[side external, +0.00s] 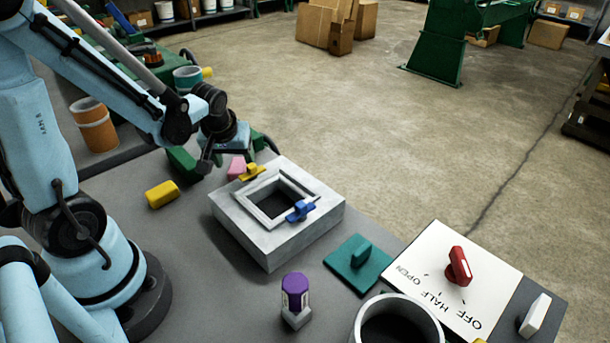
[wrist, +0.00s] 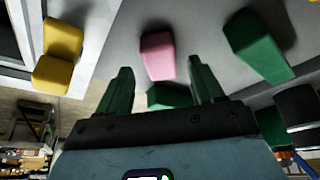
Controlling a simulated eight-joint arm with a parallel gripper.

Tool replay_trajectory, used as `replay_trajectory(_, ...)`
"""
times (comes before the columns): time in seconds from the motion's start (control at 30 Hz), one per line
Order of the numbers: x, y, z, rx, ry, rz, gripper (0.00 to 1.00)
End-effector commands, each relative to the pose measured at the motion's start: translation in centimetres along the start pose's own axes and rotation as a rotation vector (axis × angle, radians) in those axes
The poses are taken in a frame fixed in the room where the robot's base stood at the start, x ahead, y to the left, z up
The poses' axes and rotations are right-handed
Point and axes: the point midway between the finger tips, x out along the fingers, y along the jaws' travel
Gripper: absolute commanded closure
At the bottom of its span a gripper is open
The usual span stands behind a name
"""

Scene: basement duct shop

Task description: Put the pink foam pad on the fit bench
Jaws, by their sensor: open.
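The pink foam pad (side external: 236,168) lies on the grey bench top beside the far left corner of the grey square duct block. My gripper (side external: 238,156) is open above and around that spot, its dark fingers on either side. In the wrist view the pink pad (wrist: 158,55) shows just beyond the gap between the open green fingers of my gripper (wrist: 160,68), apart from both, with nothing held. I cannot tell which surface is the fit bench.
The duct block (side external: 285,240) carries yellow and blue clips. A green block (side external: 182,162) and yellow block (side external: 162,194) lie near the pad. A teal plate (side external: 357,262), purple-topped bottle (side external: 295,290), round pipe (side external: 398,305) and white dial panel (side external: 470,270) stand nearer the camera.

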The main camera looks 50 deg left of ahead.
Motion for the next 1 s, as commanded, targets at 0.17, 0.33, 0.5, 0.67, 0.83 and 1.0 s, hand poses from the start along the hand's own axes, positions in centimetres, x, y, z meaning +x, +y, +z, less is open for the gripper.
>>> replay_trajectory(0.17,-1.9,0.0,0.0,0.002,0.0,0.0,0.33)
replay_trajectory(0.33,-3.6,0.0,0.1,0.001,0.0,-0.001,0.33)
replay_trajectory(0.5,-5.5,0.0,0.1,0.002,0.0,-0.001,0.33)
replay_trajectory(0.67,-7.3,0.0,0.1,0.002,-0.001,-0.001,0.33)
replay_trajectory(0.83,-8.8,0.0,0.1,0.001,-0.001,-0.001,0.33)
replay_trajectory(1.0,-9.7,0.0,0.1,0.001,-0.001,-0.001,0.33)
